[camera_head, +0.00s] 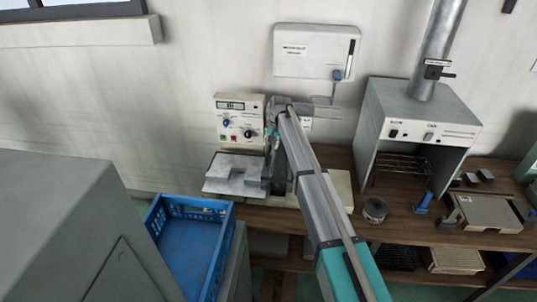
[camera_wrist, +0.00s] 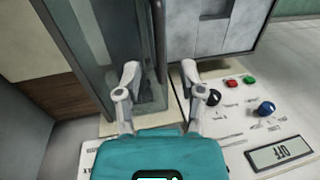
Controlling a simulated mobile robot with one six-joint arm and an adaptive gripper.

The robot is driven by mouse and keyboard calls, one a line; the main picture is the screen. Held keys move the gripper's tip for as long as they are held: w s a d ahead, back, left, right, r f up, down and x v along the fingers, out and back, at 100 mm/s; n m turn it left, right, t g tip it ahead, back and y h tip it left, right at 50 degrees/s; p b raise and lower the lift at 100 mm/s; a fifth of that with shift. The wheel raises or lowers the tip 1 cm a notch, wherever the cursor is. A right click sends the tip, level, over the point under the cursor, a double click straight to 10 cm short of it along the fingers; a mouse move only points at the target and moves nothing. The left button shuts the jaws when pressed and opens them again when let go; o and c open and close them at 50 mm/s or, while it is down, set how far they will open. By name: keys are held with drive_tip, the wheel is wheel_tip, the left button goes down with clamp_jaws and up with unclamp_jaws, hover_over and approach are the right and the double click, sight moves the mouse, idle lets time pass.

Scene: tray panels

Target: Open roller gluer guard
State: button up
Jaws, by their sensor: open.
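The machine with a cream control panel (camera_head: 240,119) stands on the bench against the wall. Its panel also shows close up in the wrist view (camera_wrist: 250,115). A grey metal bed (camera_head: 235,176) lies in front of it. A dark-framed, see-through panel (camera_wrist: 98,45), which looks like the guard, stands upright in the wrist view. In the head view my arm partly hides that area. My gripper (camera_wrist: 160,72) is open, with one finger over the see-through panel's edge and the other beside the control panel.
A blue crate (camera_head: 187,245) stands at the left front. A grey hood with a duct (camera_head: 420,107) stands right of the machine, and a round tin (camera_head: 375,210) sits before it. A white wall box (camera_head: 315,50) hangs above. A fixture (camera_head: 487,211) lies at far right.

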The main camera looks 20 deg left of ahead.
sight(269, 149)
drive_tip(key=shift+a+f+b, duration=0.15)
drive_tip(key=shift+f+b, duration=0.55)
drive_tip(key=shift+f, duration=0.1)
drive_tip(key=shift+a+f+b, duration=0.15)
drive_tip(key=shift+f+b, duration=0.5)
drive_tip(key=shift+f, duration=0.15)
clamp_jaws()
